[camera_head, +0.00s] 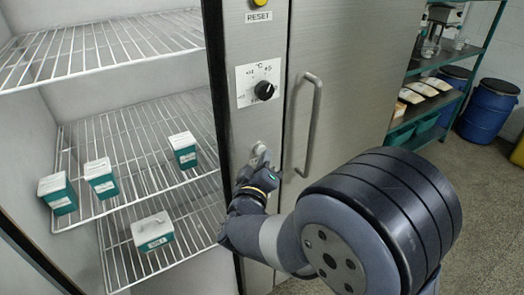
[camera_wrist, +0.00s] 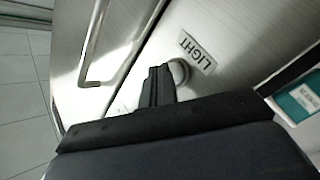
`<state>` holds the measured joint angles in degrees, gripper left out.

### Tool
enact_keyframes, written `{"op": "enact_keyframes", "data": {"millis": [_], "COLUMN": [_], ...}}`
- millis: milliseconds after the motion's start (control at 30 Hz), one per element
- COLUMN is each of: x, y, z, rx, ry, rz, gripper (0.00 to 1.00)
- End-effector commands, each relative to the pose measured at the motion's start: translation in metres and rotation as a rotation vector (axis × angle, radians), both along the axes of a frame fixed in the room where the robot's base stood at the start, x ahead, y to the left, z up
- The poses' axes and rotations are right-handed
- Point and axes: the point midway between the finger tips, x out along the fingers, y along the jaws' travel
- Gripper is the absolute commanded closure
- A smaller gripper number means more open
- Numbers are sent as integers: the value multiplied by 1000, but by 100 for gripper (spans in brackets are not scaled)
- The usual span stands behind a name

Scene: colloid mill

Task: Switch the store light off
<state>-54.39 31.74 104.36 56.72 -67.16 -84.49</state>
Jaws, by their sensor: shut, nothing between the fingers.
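The store light switch (camera_head: 259,149) is a small pale round fitting on the steel panel beside the open store, below the temperature dial. In the wrist view the switch (camera_wrist: 181,72) shows as a round rim next to a white "LIGHT" label (camera_wrist: 198,52). My gripper (camera_wrist: 159,76) is shut and empty, with its fingertips right at the switch and covering part of it. I cannot tell whether they touch it or which way it is set. In the head view my gripper (camera_head: 262,164) is just below the switch, partly hidden by my wrist.
A temperature dial (camera_head: 264,90) and a yellow "RESET" button (camera_head: 259,3) are above the switch. A vertical door handle (camera_head: 311,125) stands out just to the right. Wire shelves (camera_head: 140,135) with several teal-and-white boxes are at left. Blue drums (camera_head: 489,108) stand at far right.

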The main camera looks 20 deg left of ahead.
Motion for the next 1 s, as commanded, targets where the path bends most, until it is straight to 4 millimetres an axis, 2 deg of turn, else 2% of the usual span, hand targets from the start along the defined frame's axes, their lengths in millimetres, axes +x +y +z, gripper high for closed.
{"op": "enact_keyframes", "data": {"millis": [1000], "x": [6], "y": [7], "z": [1], "rx": [1], "ry": [-1], "rz": [0], "gripper": [100]}}
